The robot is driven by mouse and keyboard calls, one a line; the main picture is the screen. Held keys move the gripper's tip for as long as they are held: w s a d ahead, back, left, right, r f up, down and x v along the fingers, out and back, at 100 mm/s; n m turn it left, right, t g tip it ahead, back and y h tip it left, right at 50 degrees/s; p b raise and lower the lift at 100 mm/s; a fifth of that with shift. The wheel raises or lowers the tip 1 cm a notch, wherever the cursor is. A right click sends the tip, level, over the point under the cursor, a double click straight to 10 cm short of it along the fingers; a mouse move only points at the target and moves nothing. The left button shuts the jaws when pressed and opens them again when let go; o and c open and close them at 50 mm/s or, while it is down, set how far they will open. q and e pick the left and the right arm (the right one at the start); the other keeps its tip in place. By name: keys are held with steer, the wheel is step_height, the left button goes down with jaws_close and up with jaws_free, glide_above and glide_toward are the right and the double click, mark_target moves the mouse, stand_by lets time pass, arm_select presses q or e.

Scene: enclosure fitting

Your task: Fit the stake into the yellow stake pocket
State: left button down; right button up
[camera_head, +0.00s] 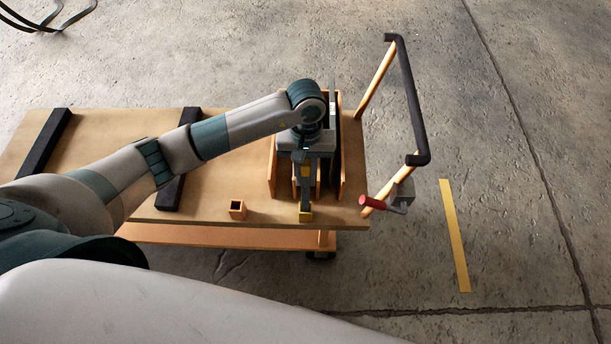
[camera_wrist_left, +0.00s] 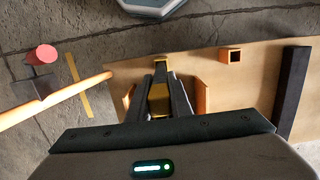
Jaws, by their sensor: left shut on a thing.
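My left gripper (camera_head: 304,185) is above the cart's near right corner, with its fingers pointing toward the near edge. It is shut on the stake, whose yellow part (camera_wrist_left: 158,98) shows between the fingers (camera_wrist_left: 161,84) in the left wrist view. The yellow stake pocket (camera_head: 305,216) sits at the deck's near edge, straight beyond the fingertips; it also shows in the left wrist view (camera_wrist_left: 161,60). The stake's end is close to the pocket, but the fingers hide whether it is inside. My right gripper is not in view.
An orange pocket (camera_head: 237,210) stands left of the yellow one on the cart deck (camera_head: 110,150). Orange upright panels (camera_head: 343,178) stand around the gripper. Black bars (camera_head: 45,140) cross the deck. A black push handle (camera_head: 411,100) and a red-handled clamp (camera_head: 375,203) are at the right.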

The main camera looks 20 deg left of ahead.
mark_target(306, 162)
arm_select(q)
steer(key=shift+f, duration=0.85)
steer(key=shift+f, duration=0.15)
steer(key=c, duration=1.6)
jaws_free()
steer(key=shift+r, duration=0.25)
steer(key=r+b, duration=0.1)
steer(key=r, duration=0.2)
steer(key=w+r+b, duration=0.1)
steer(key=r+b, duration=0.1)
steer(key=r, duration=0.2)
steer(key=r+b, duration=0.2)
steer(key=r, duration=0.1)
steer(key=shift+w+a+r, duration=0.2)
steer(key=shift+r, duration=0.7)
